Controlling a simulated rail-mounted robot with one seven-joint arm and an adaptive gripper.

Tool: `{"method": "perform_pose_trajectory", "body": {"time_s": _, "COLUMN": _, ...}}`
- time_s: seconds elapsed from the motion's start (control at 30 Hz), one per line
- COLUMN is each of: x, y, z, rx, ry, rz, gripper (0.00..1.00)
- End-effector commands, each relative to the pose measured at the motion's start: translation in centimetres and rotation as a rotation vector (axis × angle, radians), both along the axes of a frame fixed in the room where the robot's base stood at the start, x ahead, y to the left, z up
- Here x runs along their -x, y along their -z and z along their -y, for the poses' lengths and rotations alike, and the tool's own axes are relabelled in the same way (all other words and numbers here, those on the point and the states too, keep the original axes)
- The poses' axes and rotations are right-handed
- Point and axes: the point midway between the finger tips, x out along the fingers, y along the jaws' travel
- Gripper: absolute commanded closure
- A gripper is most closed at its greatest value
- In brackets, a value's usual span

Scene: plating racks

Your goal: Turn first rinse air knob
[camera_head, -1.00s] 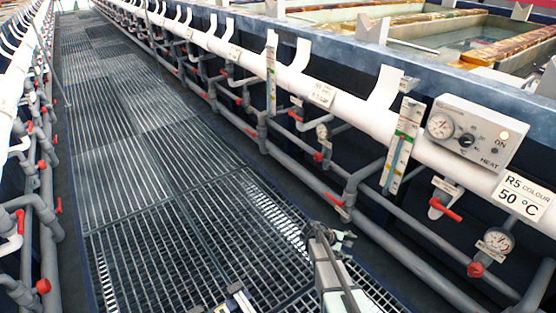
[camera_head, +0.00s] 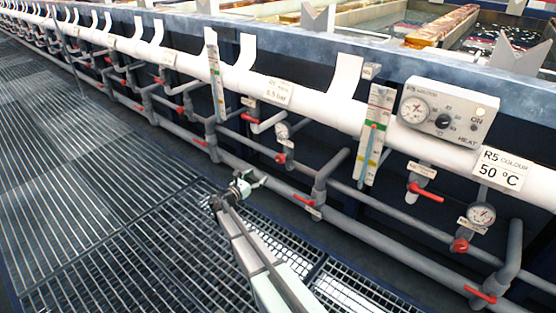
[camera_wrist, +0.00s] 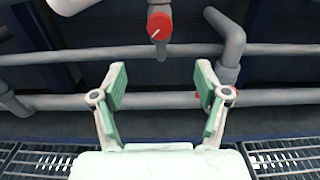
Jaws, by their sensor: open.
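A round red knob (camera_wrist: 160,26) with a white pointer line sits at the top centre of the wrist view, on a grey vertical pipe. It appears to be the red knob (camera_head: 281,158) under a small gauge in the head view. My gripper (camera_head: 243,184) is over the floor grating, in front of the pipes and apart from the knob. In the wrist view my gripper (camera_wrist: 165,88) is open and empty, its green pads below the knob and to either side. Labels near this knob are too small to read as rinse air.
Another red knob (camera_head: 460,246) sits under a round gauge (camera_head: 481,214) at the right. A red lever (camera_head: 303,200) is on the lower pipe. A heater box (camera_head: 447,112) and "R5 colour 50 °C" sign (camera_head: 502,170) are above. Floor grating (camera_head: 90,190) is clear on the left.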

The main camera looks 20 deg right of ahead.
Motion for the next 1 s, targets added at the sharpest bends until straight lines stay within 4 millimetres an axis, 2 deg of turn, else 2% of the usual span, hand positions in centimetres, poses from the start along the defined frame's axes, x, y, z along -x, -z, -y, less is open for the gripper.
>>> {"method": "perform_pose_trajectory", "body": {"time_s": 0.7, "x": -6.2, "y": 0.2, "z": 11.7, "rx": -0.002, "ry": 0.004, "rz": 0.004, "gripper": 0.26}}
{"method": "perform_pose_trajectory", "body": {"time_s": 1.0, "x": -7.6, "y": 0.1, "z": 14.3, "rx": -0.002, "ry": 0.002, "rz": 0.004, "gripper": 0.26}}
